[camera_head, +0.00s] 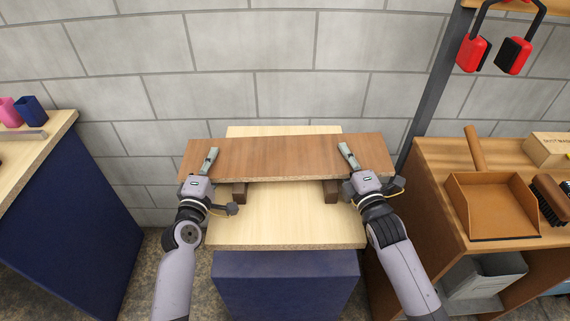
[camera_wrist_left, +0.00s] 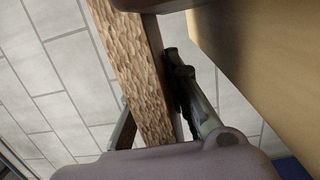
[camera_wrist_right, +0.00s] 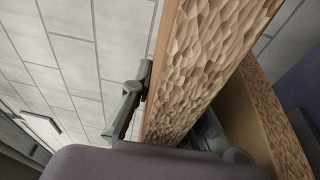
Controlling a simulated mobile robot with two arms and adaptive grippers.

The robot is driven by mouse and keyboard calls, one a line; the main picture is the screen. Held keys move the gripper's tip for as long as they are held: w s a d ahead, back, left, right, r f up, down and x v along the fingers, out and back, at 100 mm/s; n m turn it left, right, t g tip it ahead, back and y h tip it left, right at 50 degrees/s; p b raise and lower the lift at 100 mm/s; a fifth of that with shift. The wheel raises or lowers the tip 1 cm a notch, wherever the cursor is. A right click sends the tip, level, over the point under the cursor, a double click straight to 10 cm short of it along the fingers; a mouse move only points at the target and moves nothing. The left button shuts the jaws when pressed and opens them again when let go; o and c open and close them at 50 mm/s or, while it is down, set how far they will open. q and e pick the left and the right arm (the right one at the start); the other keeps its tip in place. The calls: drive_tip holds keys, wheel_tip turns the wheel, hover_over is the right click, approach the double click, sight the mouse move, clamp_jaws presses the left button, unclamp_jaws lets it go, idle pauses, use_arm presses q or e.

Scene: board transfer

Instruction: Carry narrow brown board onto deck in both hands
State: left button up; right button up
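The narrow brown board (camera_head: 280,156) lies level across the picture, above the pale wooden deck (camera_head: 285,228), with both ends overhanging its sides. Two dark brown blocks (camera_head: 239,193) (camera_head: 331,191) show under its front edge; whether it rests on them is unclear. My left gripper (camera_head: 210,160) is shut on the board's left end, one finger above and one below. The left wrist view shows the board's rough end (camera_wrist_left: 140,75) between the fingers. My right gripper (camera_head: 348,156) is shut on the right end; the board (camera_wrist_right: 205,65) also sits between its fingers in the right wrist view.
A blue-sided table (camera_head: 70,205) with pink and blue cups stands at left. At right, a wooden bench (camera_head: 430,165) holds a dustpan (camera_head: 492,205), a brush (camera_head: 551,198) and a box. A dark post (camera_head: 433,85) rises near the board's right end. A block wall stands behind.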

use_arm(q)
drive_tip(key=o, duration=0.4)
drive_tip(key=shift+s+f, duration=0.1)
drive_tip(key=shift+f, duration=0.5)
use_arm(e)
drive_tip(key=o, duration=0.4)
drive_tip(key=f, duration=0.2)
drive_tip(key=shift+s+f+g, duration=0.3)
drive_tip(key=shift+f, duration=0.1)
use_arm(q)
drive_tip(key=shift+o, duration=0.3)
drive_tip(key=shift+d, duration=0.1)
use_arm(e)
drive_tip(key=shift+o, duration=0.3)
drive_tip(key=shift+w, duration=0.15)
use_arm(q)
drive_tip(key=shift+r, duration=0.1)
use_arm(e)
drive_tip(key=shift+r, duration=0.1)
drive_tip(key=shift+r, duration=0.25)
drive_tip(key=shift+s+d+f, duration=0.1)
drive_tip(key=shift+s, duration=0.3)
drive_tip(key=v, duration=0.6)
use_arm(q)
drive_tip(key=s+a, duration=0.1)
drive_tip(key=s, duration=0.6)
drive_tip(key=shift+s, duration=0.35)
use_arm(e)
drive_tip(key=shift+s+d, duration=0.25)
drive_tip(key=shift+s, duration=0.3)
